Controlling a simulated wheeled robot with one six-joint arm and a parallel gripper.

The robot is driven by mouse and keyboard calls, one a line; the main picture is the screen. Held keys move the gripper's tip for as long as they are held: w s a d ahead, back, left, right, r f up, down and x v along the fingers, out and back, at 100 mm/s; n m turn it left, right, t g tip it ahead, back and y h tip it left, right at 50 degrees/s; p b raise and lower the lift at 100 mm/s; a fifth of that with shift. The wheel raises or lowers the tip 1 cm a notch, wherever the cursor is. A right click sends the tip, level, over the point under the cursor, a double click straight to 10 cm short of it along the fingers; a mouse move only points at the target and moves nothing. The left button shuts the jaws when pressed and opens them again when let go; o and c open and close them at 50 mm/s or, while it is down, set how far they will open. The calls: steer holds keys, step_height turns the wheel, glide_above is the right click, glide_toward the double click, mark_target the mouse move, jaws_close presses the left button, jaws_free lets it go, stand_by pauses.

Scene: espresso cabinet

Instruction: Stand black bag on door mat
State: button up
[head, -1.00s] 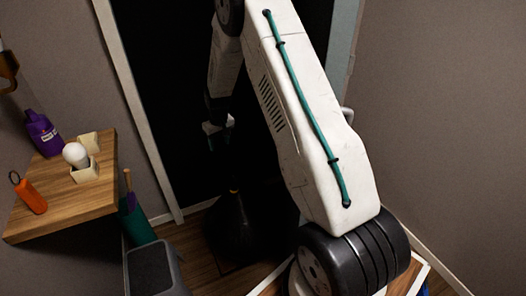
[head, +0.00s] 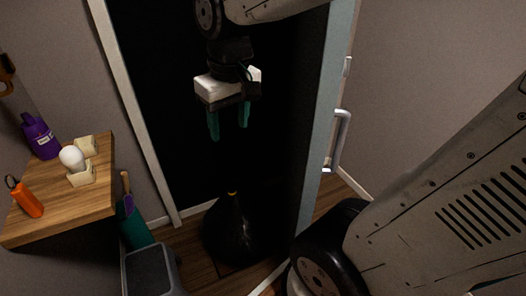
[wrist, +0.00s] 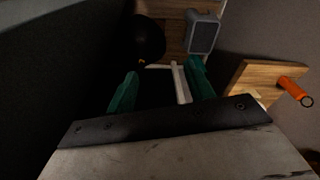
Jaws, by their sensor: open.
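The black bag (head: 232,228), tied with a yellow band at its neck, stands upright on the floor in front of the dark doorway. It also shows in the wrist view (wrist: 148,38) at the top, beyond the left fingertip. A dark flat patch (head: 232,268) shows under and in front of the bag; it may be the door mat, but most of it is hidden. My gripper (head: 229,132) is open and empty, its teal fingers pointing down, well above the bag and apart from it. The open fingers also show in the wrist view (wrist: 160,82).
A wooden shelf (head: 60,208) at left bears a purple bottle (head: 41,137), a light bulb (head: 72,157) and an orange item (head: 27,199). A grey step stool (head: 152,272) stands beside the bag. The open door's handle (head: 339,140) is at right.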

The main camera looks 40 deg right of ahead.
steer(key=s+a, duration=0.1)
steer(key=s, duration=1)
steer(key=shift+s+a+f, duration=0.2)
steer(key=shift+s, duration=0.05)
stand_by(0.4)
